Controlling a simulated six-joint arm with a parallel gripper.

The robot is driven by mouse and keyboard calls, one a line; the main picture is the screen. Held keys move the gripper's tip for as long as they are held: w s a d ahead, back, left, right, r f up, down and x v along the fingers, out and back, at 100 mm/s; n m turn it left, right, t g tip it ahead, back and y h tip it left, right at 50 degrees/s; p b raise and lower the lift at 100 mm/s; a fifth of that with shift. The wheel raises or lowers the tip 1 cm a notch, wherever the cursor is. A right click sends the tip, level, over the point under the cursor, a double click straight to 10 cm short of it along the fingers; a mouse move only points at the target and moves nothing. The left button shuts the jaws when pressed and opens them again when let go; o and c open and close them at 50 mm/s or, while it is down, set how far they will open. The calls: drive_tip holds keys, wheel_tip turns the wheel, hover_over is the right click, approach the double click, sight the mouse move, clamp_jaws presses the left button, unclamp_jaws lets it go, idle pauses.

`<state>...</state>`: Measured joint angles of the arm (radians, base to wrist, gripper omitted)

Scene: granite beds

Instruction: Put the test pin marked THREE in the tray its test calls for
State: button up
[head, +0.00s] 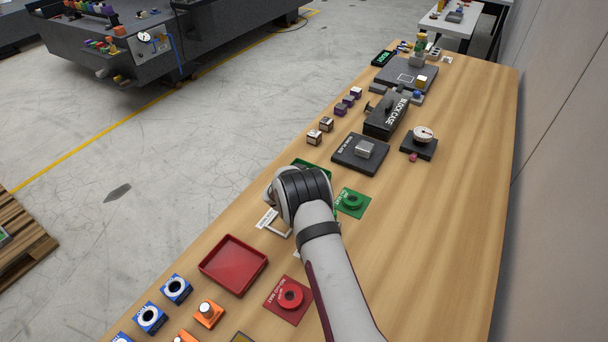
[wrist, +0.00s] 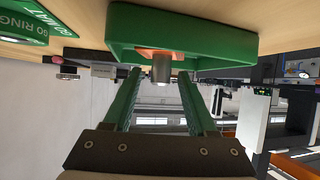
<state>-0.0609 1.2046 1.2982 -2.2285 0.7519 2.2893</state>
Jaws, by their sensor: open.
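No THREE mark is readable. My gripper (wrist: 160,74) is open, its green fingers on either side of the pin in the picture; I see no clear contact. In the head view my arm hides the fingertips and most of the green tray (head: 314,164). The red tray (head: 233,265) looks empty. A green ring gauge (head: 352,202) and a red ring gauge (head: 290,297) lie on their mats.
Orange pin blocks (head: 208,313) and blue ring blocks (head: 177,288) stand at the front left. A black case (head: 386,116), a dark plate with a metal block (head: 361,153) and a dial gauge (head: 422,135) stand further back. The bench's right side is clear.

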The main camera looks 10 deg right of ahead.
drive_tip(key=v, duration=1.1)
drive_tip(key=s+d+r+m+g+h, duration=0.25)
drive_tip(key=s+d+r+g, duration=0.25)
drive_tip(key=s+d+r, duration=0.5)
drive_tip(key=s+r+g, duration=0.3)
drive_tip(key=s+r, duration=0.1)
drive_tip(key=s, duration=0.9)
drive_tip(key=s+a+n+g+y, duration=0.2)
drive_tip(key=s+a+n+y, duration=0.1)
drive_tip(key=s+a+y, duration=0.8)
drive_tip(key=s+a, duration=0.5)
drive_tip(key=s, duration=0.4)
drive_tip(key=shift+s+n, duration=0.35)
drive_tip(key=shift+a, duration=0.1)
